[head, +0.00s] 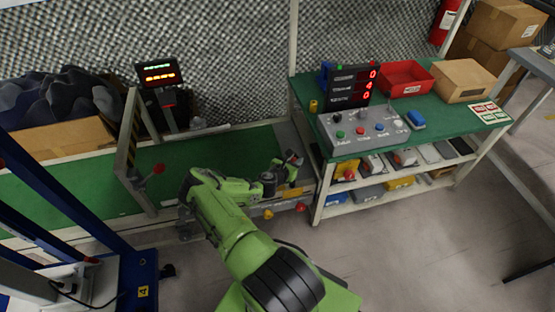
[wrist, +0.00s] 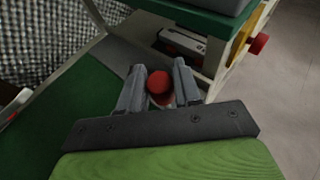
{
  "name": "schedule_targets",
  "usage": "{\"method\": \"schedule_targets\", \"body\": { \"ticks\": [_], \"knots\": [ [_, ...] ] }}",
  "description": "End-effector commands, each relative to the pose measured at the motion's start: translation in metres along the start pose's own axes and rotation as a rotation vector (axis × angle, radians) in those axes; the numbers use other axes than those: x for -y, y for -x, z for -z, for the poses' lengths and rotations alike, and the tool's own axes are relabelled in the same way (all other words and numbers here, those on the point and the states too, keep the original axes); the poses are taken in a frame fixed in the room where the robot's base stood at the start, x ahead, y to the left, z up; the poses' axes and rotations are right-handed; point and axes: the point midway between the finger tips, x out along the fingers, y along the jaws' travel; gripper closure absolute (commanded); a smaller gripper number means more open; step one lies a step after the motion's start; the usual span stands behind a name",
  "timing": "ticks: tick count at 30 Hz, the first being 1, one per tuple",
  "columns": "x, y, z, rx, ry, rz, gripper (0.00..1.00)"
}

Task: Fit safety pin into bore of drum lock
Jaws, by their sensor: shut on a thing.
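My gripper (wrist: 160,92) is shut on a red round-headed thing, which I take to be the safety pin (wrist: 160,82). Its red head shows between the two grey fingers in the wrist view, and a pale part shows just below it. The rest of the pin is hidden by the fingers. In the head view my gripper (head: 292,161) is over the right end of the green conveyor belt, near its frame. I cannot clearly make out the drum lock or its bore in either view.
The conveyor belt (head: 75,193) runs to the left, with a gate post (head: 128,140) and a display (head: 157,75) by it. A bench (head: 440,120) with a control box (head: 362,129) stands close on the right.

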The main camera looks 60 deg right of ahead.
Motion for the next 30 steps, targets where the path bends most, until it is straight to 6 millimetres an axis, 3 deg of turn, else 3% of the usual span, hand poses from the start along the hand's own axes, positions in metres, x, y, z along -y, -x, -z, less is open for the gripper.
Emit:
{"method": "schedule_targets", "body": {
  "ticks": [8,22,30],
  "knots": [
    [-0.001,-0.001,0.003,0.001,0.000,-0.001,0.97],
    [-0.001,-0.019,0.049,0.000,0.001,-0.002,0.97],
    [-0.001,-0.021,0.054,0.001,0.000,-0.001,0.97]
  ]
}}
